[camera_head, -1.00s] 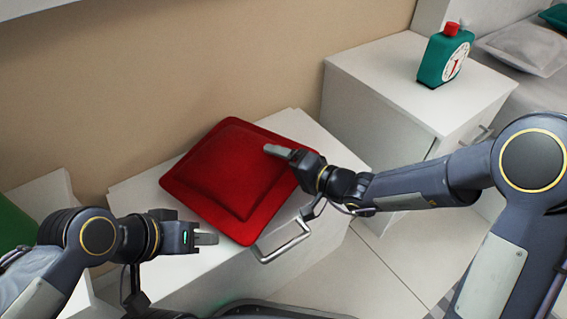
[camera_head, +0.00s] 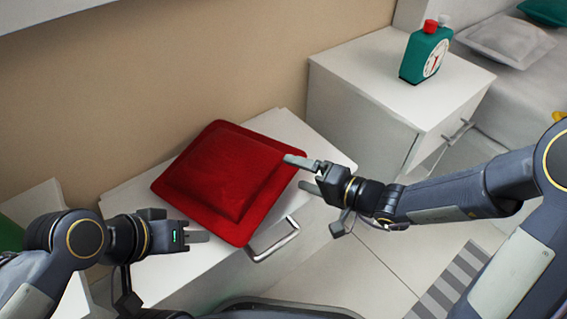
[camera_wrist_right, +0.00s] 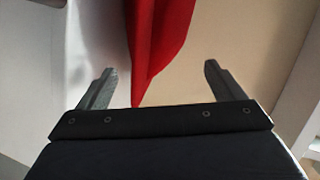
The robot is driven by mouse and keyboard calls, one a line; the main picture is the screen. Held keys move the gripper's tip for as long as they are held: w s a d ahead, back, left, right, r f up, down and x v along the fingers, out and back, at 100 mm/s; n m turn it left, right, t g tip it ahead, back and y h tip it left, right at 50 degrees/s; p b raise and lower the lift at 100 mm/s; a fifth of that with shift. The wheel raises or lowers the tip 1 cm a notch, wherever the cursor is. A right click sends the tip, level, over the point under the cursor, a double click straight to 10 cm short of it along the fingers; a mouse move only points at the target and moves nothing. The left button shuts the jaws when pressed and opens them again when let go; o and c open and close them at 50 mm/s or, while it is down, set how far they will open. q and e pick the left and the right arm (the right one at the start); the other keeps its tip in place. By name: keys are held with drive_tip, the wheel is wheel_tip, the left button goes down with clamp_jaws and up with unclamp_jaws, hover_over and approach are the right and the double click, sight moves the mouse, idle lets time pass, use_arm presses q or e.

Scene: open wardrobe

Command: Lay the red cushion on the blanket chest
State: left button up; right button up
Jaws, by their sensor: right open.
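The red cushion (camera_head: 228,180) lies on the white blanket chest (camera_head: 172,288), covering much of its top, with a corner near the chest's front edge. My right gripper (camera_head: 305,174) is open and empty, just right of the cushion's right corner. In the right wrist view the red cushion (camera_wrist_right: 158,38) shows ahead, its corner pointing between the spread fingers, with no grip on it. My left gripper (camera_head: 198,237) is low at the left, beside the cushion's front corner; its jaw opening cannot be made out, and no held object shows.
The chest's metal handle (camera_head: 275,240) sticks out at the front. A bed with a grey pillow (camera_head: 507,40) is at the back right.

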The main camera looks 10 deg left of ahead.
drive_tip(key=shift+v, duration=1.5)
drive_tip(key=s+d+r+n+g, duration=0.35)
drive_tip(key=s+r, duration=0.35)
drive_tip(key=s, duration=0.3)
drive_tip(key=s+d+f+m+t+h, duration=0.1)
drive_tip(key=s+d+h, duration=0.3)
drive_tip(key=d, duration=0.4)
drive_tip(key=s+d+f+m+t+h, duration=0.1)
drive_tip(key=s+d+f+h, duration=0.1)
drive_tip(key=s+d+h, duration=0.2)
drive_tip(key=d+h, duration=0.2)
drive_tip(key=d, duration=0.2)
drive_tip(key=shift+m, duration=0.35)
drive_tip(key=shift+s, duration=0.15)
